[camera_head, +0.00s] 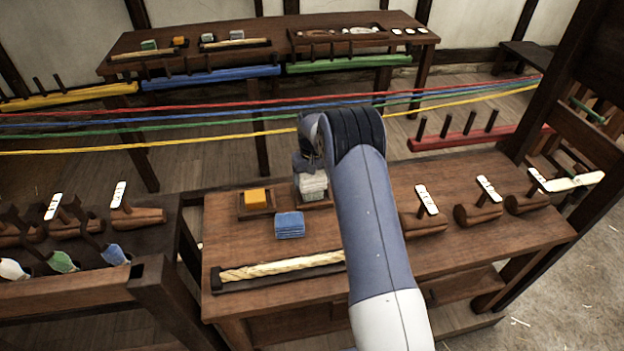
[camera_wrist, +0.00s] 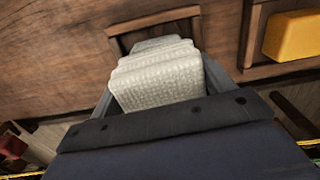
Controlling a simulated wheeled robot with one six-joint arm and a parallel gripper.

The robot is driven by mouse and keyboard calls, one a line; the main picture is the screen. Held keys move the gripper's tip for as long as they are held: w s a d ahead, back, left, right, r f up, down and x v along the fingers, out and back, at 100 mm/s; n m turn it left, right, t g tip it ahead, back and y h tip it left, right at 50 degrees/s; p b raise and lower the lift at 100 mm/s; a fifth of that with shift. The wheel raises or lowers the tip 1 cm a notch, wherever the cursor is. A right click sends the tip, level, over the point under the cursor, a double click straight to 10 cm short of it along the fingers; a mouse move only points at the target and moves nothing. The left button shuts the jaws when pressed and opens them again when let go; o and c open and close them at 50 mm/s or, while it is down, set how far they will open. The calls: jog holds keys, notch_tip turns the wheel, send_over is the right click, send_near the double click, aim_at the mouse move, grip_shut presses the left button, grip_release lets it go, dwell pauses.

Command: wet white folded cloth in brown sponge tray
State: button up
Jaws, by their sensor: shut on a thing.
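The white folded cloth (camera_wrist: 160,78) is gripped in my gripper (camera_wrist: 165,92), its layers showing between the two fingers in the wrist view. In the head view the cloth (camera_head: 313,183) hangs below my gripper (camera_head: 308,168), over a small brown tray (camera_head: 322,203) on the near table. The tray's rim (camera_wrist: 152,20) shows just beyond the cloth in the wrist view. I cannot tell whether the cloth touches the tray bottom, and the tray's inside is mostly hidden. A yellow block (camera_head: 257,196), perhaps a sponge, sits in another brown tray (camera_head: 255,213) to the left.
A blue folded cloth (camera_head: 289,225) lies on the near table (camera_head: 250,245) in front of the trays. A rope in a wooden holder (camera_head: 280,267) lies at its front edge. Coloured ropes (camera_head: 220,135) stretch across behind my gripper. Wooden pieces with white tags (camera_head: 478,209) stand at right.

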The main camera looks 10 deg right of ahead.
jog(key=shift+r+p, duration=1.7)
jog(key=shift+r, duration=1.8)
jog(key=shift+s, duration=0.1)
